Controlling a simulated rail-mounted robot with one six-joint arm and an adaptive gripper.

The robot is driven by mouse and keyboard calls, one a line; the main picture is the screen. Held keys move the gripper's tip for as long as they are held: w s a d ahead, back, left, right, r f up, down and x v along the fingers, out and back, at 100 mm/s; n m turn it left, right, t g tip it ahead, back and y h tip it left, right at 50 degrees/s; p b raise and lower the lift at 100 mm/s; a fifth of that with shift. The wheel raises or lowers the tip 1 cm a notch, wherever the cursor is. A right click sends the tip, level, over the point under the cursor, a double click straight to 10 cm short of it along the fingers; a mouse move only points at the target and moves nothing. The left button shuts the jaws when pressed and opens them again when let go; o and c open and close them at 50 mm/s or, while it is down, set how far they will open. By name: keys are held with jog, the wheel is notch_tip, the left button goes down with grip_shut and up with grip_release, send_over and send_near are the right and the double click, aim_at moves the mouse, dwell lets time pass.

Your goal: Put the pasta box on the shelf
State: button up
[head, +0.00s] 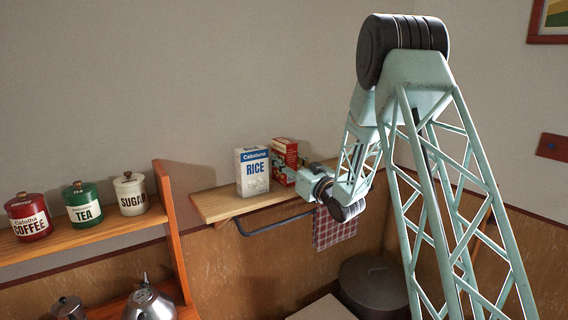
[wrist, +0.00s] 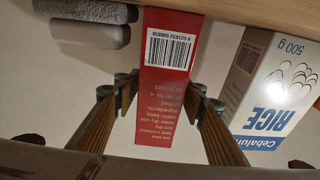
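The pasta box is a red carton (head: 285,151) beside the rice box at the wall shelf (head: 212,208) in the head view. In the wrist view the red pasta box (wrist: 167,85) appears upside down, with a barcode on its narrow side. My gripper (head: 298,176) reaches it from the right. In the wrist view my gripper's fingers (wrist: 165,90) are on both sides of the box and appear closed against it. The box's end overlaps the shelf edge in the wrist view. Its lower part is hidden in the head view, so I cannot tell whether it rests on the shelf.
A white and blue rice box (head: 252,171) stands upright on the shelf, close left of the pasta box. A rail with a checked cloth (head: 334,229) hangs below. Coffee, tea (head: 83,203) and sugar canisters stand on a separate left shelf. A dark lidded pot (head: 373,287) is below.

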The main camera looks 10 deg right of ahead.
aim_at(284, 148)
jog(key=c, duration=1)
jog(key=shift+o, duration=0.2)
jog(key=shift+r, duration=0.15)
jog(key=shift+r, duration=1.6)
jog(key=s+d, duration=0.2)
jog(key=s, duration=0.5)
jog(key=s+d+r+b, duration=0.1)
jog(key=s+d, duration=0.1)
jog(key=s, duration=0.6)
jog(key=shift+s+d+r, duration=0.15)
jog(key=shift+d+r, duration=0.15)
jog(key=shift+d, duration=0.05)
